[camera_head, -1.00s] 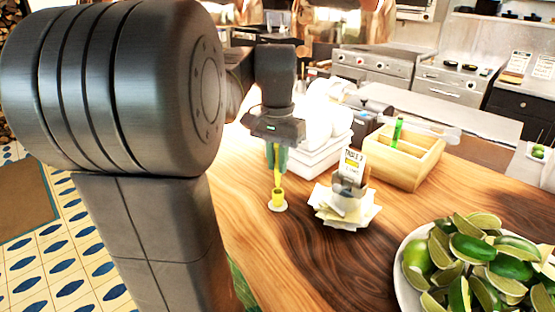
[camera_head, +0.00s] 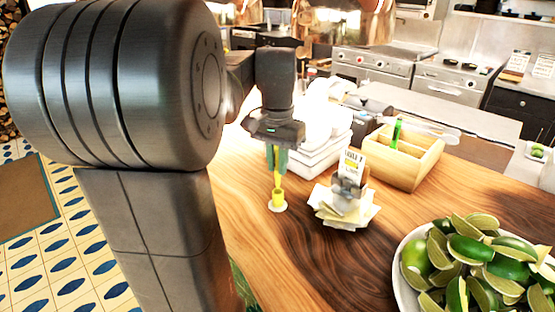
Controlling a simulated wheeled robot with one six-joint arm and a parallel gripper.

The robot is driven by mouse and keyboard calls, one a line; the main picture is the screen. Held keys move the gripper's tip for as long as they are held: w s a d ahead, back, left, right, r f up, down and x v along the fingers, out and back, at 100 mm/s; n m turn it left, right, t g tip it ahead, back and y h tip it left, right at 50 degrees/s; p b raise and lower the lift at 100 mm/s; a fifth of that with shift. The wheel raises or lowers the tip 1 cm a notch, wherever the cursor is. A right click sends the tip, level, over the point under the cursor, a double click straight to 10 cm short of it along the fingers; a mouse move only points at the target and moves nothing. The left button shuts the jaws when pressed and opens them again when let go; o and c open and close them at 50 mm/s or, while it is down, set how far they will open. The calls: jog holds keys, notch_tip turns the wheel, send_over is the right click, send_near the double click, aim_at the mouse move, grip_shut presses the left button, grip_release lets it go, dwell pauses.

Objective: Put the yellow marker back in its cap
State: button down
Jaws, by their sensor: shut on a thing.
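My gripper (camera_head: 277,165) points straight down over the wooden counter, shut on the yellow marker (camera_head: 278,182). The marker is thin and upright between the fingers. Right below it, the yellow cap (camera_head: 278,198) stands upright on a small white round base (camera_head: 278,207) on the counter. The marker's lower end meets the cap's top in this view. I cannot tell how deep the tip is in the cap. The fingers hide the marker's upper part.
A spike with paper slips and a card (camera_head: 345,205) stands close right of the cap. White stacked dishes (camera_head: 322,150) are just behind the gripper. A wooden box (camera_head: 410,165) with a green marker (camera_head: 397,132) is farther right. A bowl of limes (camera_head: 402,270) is at front right.

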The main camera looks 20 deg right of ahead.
aim_at(278, 185)
jog(key=shift+f, duration=0.25)
dwell(0.4)
jog(key=shift+f, duration=0.35)
jog(key=shift+f+b, duration=0.35)
dwell(0.3)
jog(key=shift+f, duration=0.25)
jog(key=shift+f, duration=0.2)
dwell(0.4)
jog(key=shift+f+b, duration=0.5)
jog(key=shift+f, duration=0.15)
jog(key=shift+f, duration=0.2)
dwell(0.6)
